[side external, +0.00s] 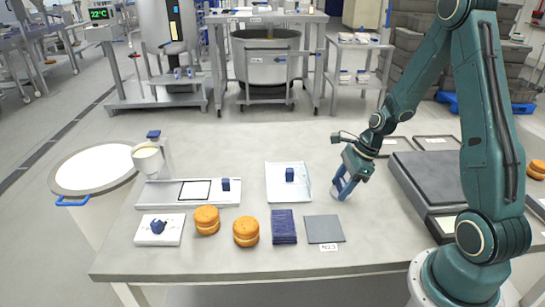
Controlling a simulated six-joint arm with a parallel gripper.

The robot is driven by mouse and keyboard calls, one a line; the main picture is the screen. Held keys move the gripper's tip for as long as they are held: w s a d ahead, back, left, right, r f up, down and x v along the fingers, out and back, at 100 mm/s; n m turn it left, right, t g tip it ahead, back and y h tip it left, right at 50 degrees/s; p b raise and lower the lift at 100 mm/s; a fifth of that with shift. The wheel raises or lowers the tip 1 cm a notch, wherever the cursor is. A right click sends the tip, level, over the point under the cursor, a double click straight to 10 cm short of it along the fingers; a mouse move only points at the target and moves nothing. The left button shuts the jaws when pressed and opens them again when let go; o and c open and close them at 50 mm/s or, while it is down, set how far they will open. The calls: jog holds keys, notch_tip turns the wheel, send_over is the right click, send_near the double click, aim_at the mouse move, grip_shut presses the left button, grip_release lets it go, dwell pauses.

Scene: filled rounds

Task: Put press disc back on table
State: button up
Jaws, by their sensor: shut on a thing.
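My gripper (342,190) is low over the table (385,225), just right of the white tray, with its blue fingers pointing down. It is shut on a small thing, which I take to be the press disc. The thing is mostly hidden between the fingers, and its shape is too small to make out. I cannot tell whether it touches the tabletop.
A white tray (278,193) with a blue block (290,174) stands left of my gripper. In front are two orange-brown filled rounds (207,217) (246,232), a dark blue stack (284,228) and a grey square (324,229). A dark grey slab (430,180) stands right.

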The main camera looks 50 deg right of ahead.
jog(key=o, duration=0.9)
jog(key=shift+v, duration=6.1)
jog(key=shift+a, duration=0.1)
jog(key=s+a+r+n+h, duration=0.2)
jog(key=s+a+r+n, duration=0.1)
jog(key=a+r+n, duration=0.9)
jog(key=shift+s+a+r+n+t+h, duration=0.3)
jog(key=shift+s+a+n, duration=0.55)
jog(key=shift+s+n, duration=1.2)
jog(key=shift+s+a+r+n+t+h, duration=0.1)
jog(key=shift+s+a+n+t, duration=0.65)
jog(key=shift+n, duration=2.2)
jog(key=shift+s+a+r+n+t+h, duration=0.2)
jog(key=shift+s+a+n, duration=0.75)
jog(key=shift+s+n, duration=1.2)
